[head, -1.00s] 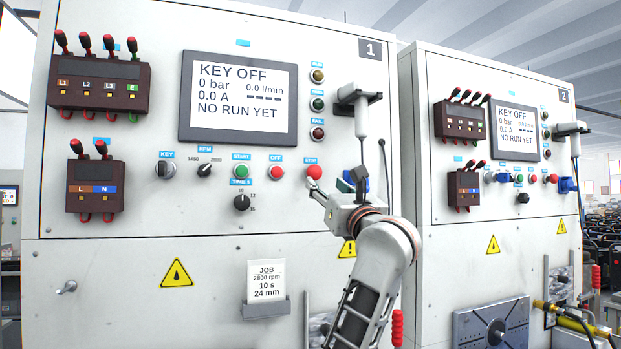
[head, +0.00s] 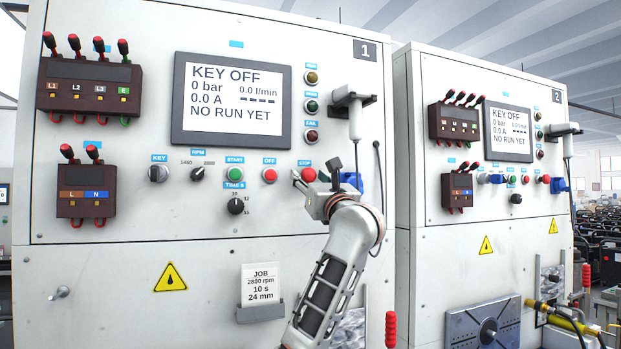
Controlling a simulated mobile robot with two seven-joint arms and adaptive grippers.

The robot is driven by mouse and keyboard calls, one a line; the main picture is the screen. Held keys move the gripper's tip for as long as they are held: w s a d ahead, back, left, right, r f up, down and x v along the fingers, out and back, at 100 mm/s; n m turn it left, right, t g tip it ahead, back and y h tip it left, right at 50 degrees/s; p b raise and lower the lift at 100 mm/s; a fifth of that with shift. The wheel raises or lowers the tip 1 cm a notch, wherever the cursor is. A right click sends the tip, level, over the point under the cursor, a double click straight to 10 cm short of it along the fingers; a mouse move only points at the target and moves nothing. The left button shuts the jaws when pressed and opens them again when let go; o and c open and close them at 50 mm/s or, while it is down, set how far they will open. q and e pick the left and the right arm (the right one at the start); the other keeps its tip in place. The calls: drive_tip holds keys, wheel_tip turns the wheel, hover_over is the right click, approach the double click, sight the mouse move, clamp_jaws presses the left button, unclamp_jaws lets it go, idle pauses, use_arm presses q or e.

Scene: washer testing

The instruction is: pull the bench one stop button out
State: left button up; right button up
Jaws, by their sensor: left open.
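One finger shows just left of the red knob. I cannot tell whether the fingers touch it. The bench one screen (head: 233,102) reads KEY OFF, 0 bar and NO RUN YET. My right gripper is not in view.
Left of the stop button are the red OFF button (head: 269,175), the green START button (head: 234,174) and a black timer knob (head: 236,206). A blue socket (head: 351,181) sits close behind my gripper to the right. Bench two (head: 470,230) stands further right.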

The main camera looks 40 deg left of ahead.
use_arm(q)
clamp_jaws()
drive_tip(key=shift+s+d+f, duration=0.1)
drive_tip(key=shift+s+d, duration=0.1)
drive_tip(key=shift+d, duration=0.35)
unclamp_jaws()
drive_tip(key=shift+s+d, duration=0.1)
drive_tip(key=shift+s, duration=0.05)
drive_tip(key=v, duration=1.2)
